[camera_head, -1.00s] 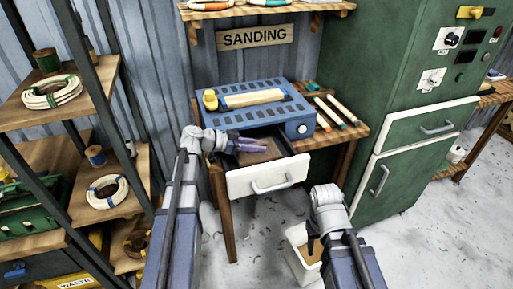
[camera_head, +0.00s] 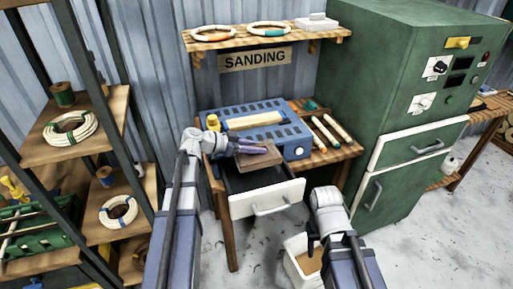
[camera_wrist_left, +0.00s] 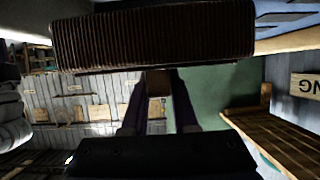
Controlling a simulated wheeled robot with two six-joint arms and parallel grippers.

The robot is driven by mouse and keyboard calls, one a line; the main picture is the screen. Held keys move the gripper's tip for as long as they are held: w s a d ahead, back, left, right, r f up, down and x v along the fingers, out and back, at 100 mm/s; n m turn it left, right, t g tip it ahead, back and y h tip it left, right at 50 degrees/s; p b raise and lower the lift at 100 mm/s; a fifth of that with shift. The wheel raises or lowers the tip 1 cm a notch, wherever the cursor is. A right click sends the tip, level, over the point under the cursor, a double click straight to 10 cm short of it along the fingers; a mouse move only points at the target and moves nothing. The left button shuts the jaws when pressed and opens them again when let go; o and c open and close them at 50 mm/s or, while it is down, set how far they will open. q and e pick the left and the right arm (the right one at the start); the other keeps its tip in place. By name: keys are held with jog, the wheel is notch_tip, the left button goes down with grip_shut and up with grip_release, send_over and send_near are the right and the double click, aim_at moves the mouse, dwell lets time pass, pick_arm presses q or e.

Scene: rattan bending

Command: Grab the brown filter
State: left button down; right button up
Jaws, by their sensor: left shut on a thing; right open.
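The brown filter (camera_head: 262,161) is a flat, dark-brown block above the open drawer (camera_head: 267,199) under the sanding machine. My left gripper (camera_head: 262,149) is shut on the filter and holds it above the drawer opening. In the left wrist view the filter (camera_wrist_left: 155,38) spans the top of the picture, with fine ribs on its side, between the gripper's fingers (camera_wrist_left: 158,88). My right gripper (camera_head: 312,245) is open and empty, low in front of the table and above a white bin; its fingers are partly hidden by its wrist.
The blue sanding machine (camera_head: 270,133) stands on the wooden table behind the drawer. Several rods (camera_head: 328,132) lie to its right. A green cabinet (camera_head: 395,60) stands at the right, and a shelf rack (camera_head: 85,150) at the left. The white bin (camera_head: 302,262) is on the floor.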

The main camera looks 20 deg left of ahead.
aim_at(257, 145)
pick_arm(q)
notch_tip(257, 145, up, 8)
jog(key=p, duration=0.6)
jog(key=shift+p, duration=0.35)
